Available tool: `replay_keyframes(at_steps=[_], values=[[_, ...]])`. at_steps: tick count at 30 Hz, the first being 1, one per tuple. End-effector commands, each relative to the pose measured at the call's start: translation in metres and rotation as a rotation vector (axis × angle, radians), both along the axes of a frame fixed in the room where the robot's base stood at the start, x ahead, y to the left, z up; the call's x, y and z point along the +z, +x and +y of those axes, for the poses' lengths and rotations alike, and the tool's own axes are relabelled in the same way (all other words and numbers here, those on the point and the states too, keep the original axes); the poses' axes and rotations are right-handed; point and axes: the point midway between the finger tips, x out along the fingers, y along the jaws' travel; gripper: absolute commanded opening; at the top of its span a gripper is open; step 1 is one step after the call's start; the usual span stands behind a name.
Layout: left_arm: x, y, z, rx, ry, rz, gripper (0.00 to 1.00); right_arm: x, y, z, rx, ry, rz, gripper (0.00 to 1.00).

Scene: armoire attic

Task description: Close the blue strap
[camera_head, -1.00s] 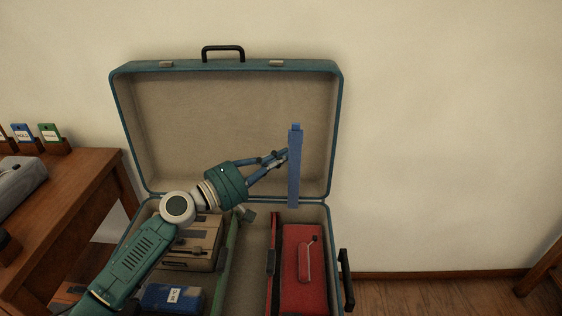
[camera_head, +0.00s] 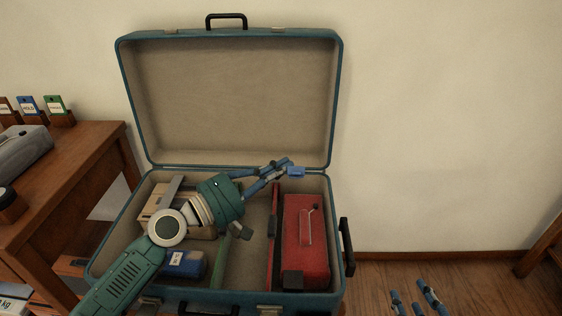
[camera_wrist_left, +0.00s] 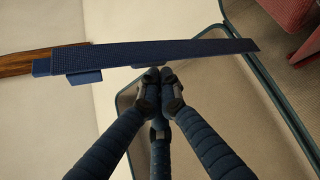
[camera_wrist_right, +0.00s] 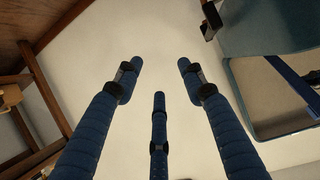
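The blue strap (camera_head: 296,173) is hinged at the back of the open teal suitcase. In the head view it shows nearly end-on, leaning out over the suitcase. In the left wrist view it is a long dark-blue bar (camera_wrist_left: 195,50) across the picture, just beyond my fingertips. My left gripper (camera_head: 284,166) is at the strap, its fingers drawn together (camera_wrist_left: 159,74); they seem to press against the strap rather than hold it. Whether they touch is hard to tell. My right gripper (camera_wrist_right: 160,72) is open and empty, low at the right of the suitcase in the head view (camera_head: 412,292).
The suitcase (camera_head: 338,110) has its lid up. Inside are a red box (camera_head: 318,258), a beige case (camera_head: 152,202), a blue box (camera_head: 190,266), a red strap (camera_head: 274,215) and a green strap (camera_head: 223,262). A wooden table (camera_head: 85,180) stands at the left.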

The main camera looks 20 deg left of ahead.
Motion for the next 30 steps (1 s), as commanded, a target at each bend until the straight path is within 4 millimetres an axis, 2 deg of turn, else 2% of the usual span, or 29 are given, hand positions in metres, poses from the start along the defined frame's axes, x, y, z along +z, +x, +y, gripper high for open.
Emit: replay_keyframes(at_steps=[3, 6, 13, 19, 30], values=[[-0.012, -0.006, -0.002, 0.000, 0.000, 0.001, 0.00, 0.032, 0.017, 0.009, 0.011, 0.038, -0.159, 0.40], [-0.018, -0.010, -0.003, -0.001, 0.001, 0.001, 0.00, 0.058, 0.024, 0.014, 0.017, 0.066, -0.274, 0.40], [-0.026, -0.015, -0.004, 0.000, 0.001, 0.001, 0.00, 0.102, 0.029, 0.021, 0.029, 0.112, -0.451, 0.40], [-0.028, -0.017, -0.005, 0.000, 0.001, -0.001, 0.00, 0.116, 0.029, 0.022, 0.032, 0.128, -0.510, 0.40], [-0.028, -0.017, -0.005, 0.000, 0.000, 0.000, 0.00, 0.119, 0.028, 0.023, 0.032, 0.129, -0.518, 0.40]])
